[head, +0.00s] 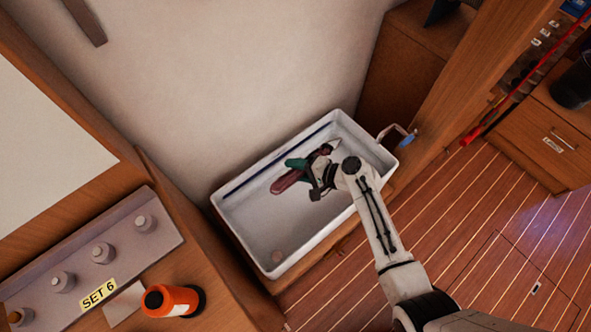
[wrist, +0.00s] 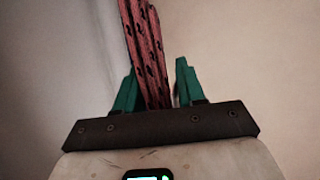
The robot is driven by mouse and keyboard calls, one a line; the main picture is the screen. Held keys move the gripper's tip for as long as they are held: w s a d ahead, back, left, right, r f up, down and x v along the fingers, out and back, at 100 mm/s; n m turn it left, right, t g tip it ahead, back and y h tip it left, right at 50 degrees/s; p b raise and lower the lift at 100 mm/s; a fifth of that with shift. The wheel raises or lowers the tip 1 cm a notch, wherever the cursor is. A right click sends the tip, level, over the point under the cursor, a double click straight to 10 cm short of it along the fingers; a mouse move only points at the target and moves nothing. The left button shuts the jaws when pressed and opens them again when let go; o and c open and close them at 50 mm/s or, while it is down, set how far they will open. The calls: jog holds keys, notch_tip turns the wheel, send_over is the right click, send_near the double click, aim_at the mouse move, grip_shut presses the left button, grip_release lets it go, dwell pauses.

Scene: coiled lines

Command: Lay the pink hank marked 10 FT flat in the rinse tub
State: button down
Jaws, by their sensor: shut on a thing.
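The white rinse tub (head: 222,209) stands against the wall with its inside in view. My gripper (head: 309,162) is over the tub's interior, toward its far side, and its green fingers show. The pink hank (head: 285,182) is at the fingers, over the tub. In the wrist view, the pink hank with dark flecks (wrist: 149,55) stands up between the green fingers (wrist: 154,80), which are shut on it. No 10 FT mark is readable. I cannot tell whether the hank touches the tub floor.
A tap with a blue end (head: 407,137) stands at the tub's right end. A round drain (head: 277,257) shows in the tub floor. At lower left are a pegged rack labelled SET 6 (head: 98,294) and an orange spool (head: 168,301). Most of the tub's near left floor is clear.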

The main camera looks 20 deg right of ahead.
jog(key=shift+w+a, duration=0.15)
jog(key=shift+a, duration=0.05)
notch_tip(320, 180, down, 14)
jog(key=b, duration=1.2)
jog(key=shift+b, duration=0.4)
jog(key=shift+r, duration=0.1)
jog(key=c, duration=0.6)
grip_release()
jog(key=shift+d, duration=0.1)
jog(key=p+v, duration=0.1)
jog(key=v, duration=0.9)
jog(key=shift+s+d+p, duration=0.25)
jog(key=shift+s+p, duration=0.05)
jog(key=shift+p, duration=0.05)
jog(key=shift+r, duration=0.1)
